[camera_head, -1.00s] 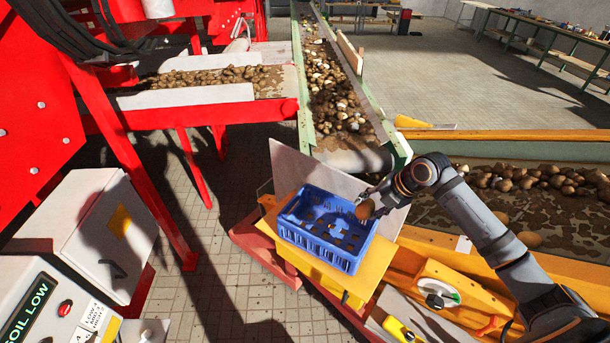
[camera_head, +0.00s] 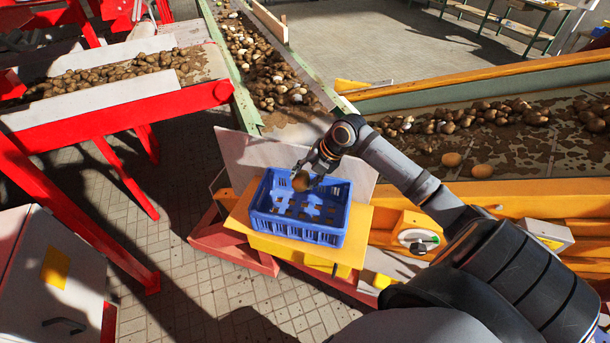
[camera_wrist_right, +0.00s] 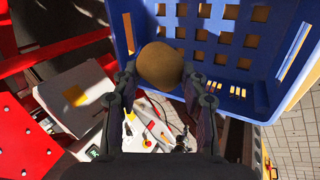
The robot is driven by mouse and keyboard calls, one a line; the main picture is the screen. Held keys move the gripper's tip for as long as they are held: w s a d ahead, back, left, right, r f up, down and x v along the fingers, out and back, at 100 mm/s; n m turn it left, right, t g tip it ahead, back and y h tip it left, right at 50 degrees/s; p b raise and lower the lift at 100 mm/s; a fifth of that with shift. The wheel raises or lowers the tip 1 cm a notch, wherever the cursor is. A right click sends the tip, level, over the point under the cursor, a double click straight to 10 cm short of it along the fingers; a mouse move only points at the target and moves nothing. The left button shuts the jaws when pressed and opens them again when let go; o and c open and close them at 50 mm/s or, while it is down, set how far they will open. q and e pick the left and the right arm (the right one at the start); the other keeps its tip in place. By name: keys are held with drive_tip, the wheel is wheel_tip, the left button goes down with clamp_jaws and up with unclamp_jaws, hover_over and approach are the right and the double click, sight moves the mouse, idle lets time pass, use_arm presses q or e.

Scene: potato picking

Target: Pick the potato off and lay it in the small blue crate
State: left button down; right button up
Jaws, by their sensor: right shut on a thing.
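The small blue crate (camera_head: 318,236) stands on a yellow platform in the head view. My right gripper (camera_head: 304,176) is at the crate's far side, over its opening. It is shut on a brown potato (camera_head: 300,182). In the right wrist view the potato (camera_wrist_right: 160,66) sits between the two fingers of my right gripper (camera_wrist_right: 158,80), with the blue crate (camera_wrist_right: 262,88) behind and around it. The crate's floor with its square holes shows no potato on it. I cannot tell exactly how high the potato is above the floor. My left gripper is not in view.
A wide conveyor (camera_head: 400,170) with many potatoes runs along the right. Another sloping belt (camera_head: 215,20) comes down from the back. A pale board (camera_head: 240,150) stands behind the crate. A grey cabinet (camera_head: 40,280) is at the lower left.

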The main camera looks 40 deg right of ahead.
drive_tip(key=shift+f, duration=0.5)
drive_tip(key=shift+s+d, duration=0.1)
drive_tip(key=shift+s, duration=0.05)
drive_tip(key=shift+s+d+r, duration=0.1)
drive_tip(key=o, duration=0.7)
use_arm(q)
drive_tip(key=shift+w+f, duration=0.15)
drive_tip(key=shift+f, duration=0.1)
use_arm(e)
drive_tip(key=o, duration=0.5)
drive_tip(key=shift+o, duration=0.2)
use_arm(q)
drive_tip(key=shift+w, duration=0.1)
